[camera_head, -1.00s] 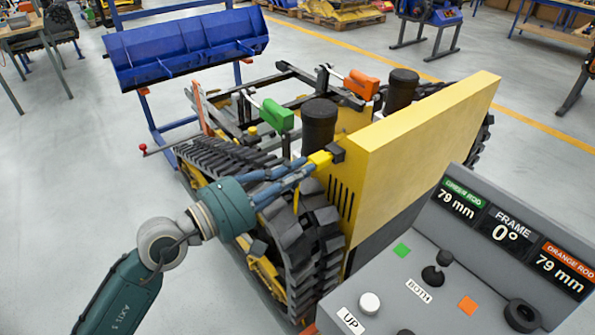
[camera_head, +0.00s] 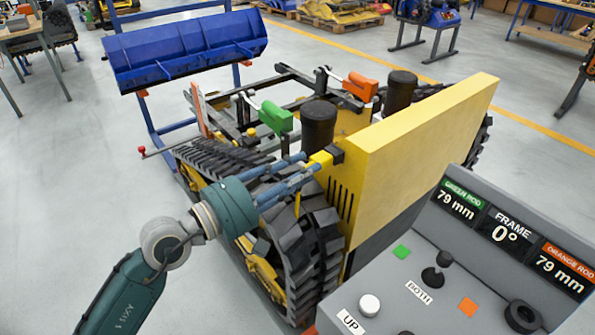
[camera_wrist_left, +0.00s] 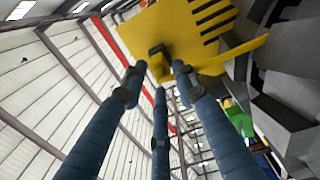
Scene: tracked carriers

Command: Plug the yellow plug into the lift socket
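The yellow plug (camera_head: 321,159) sits against the black lift socket (camera_head: 337,151) at the left end of the tracked carrier's yellow panel. In the left wrist view the plug (camera_wrist_left: 161,70) lies between the fingertips, with a dark piece at its far end. My left gripper (camera_head: 311,164) points at the plug from the left. Its fingers are spread around the plug, with gaps beside it in the left wrist view. How deep the plug sits is too small to tell. My right gripper is not in view.
The carrier's rubber track (camera_head: 300,245) runs close below my left fingers. A green rod cover (camera_head: 275,118) and a black cylinder (camera_head: 319,124) stand just behind. A grey control console (camera_head: 450,270) fills the lower right. Clear floor lies at left.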

